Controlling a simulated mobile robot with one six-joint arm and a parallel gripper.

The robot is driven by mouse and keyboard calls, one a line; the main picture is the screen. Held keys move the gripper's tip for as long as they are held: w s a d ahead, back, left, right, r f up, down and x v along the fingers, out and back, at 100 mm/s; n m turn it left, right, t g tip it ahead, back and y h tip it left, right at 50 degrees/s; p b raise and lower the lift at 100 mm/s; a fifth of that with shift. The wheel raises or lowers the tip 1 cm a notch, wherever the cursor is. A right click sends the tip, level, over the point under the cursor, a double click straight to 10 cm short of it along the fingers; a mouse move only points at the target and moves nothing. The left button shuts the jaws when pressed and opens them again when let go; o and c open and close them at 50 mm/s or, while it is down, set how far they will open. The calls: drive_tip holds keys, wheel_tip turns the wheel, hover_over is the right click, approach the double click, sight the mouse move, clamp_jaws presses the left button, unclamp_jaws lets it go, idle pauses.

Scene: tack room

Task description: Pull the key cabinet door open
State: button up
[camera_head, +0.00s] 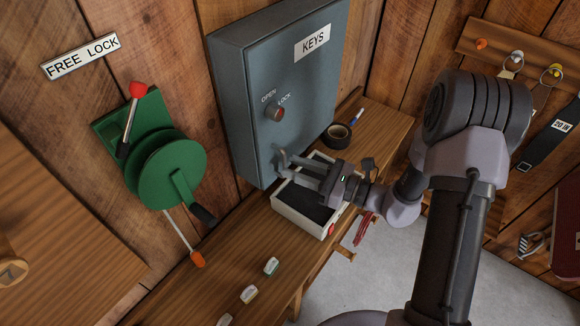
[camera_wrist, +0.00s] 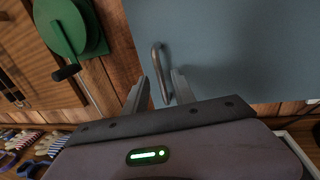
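The grey-blue key cabinet (camera_head: 265,75), labelled KEYS, is on the plank wall with its door shut. The metal door handle (camera_wrist: 161,68) is a curved bar near the door's lower left edge. My gripper (camera_head: 298,165) is in front of the lower door, at the handle. In the wrist view my gripper (camera_wrist: 159,78) is open, and the handle's lower end shows between its two fingers. Whether either finger touches the handle, I cannot tell.
A white-rimmed tray (camera_head: 297,217) is on the wooden bench (camera_head: 230,262) below my gripper. A black tape roll (camera_head: 338,135) lies behind it. A green winch (camera_head: 165,170) with levers is on the wall left of the cabinet. Several small tags (camera_head: 271,266) lie at the bench front.

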drive_tip(key=shift+x, duration=0.95)
clamp_jaws()
idle(0.7)
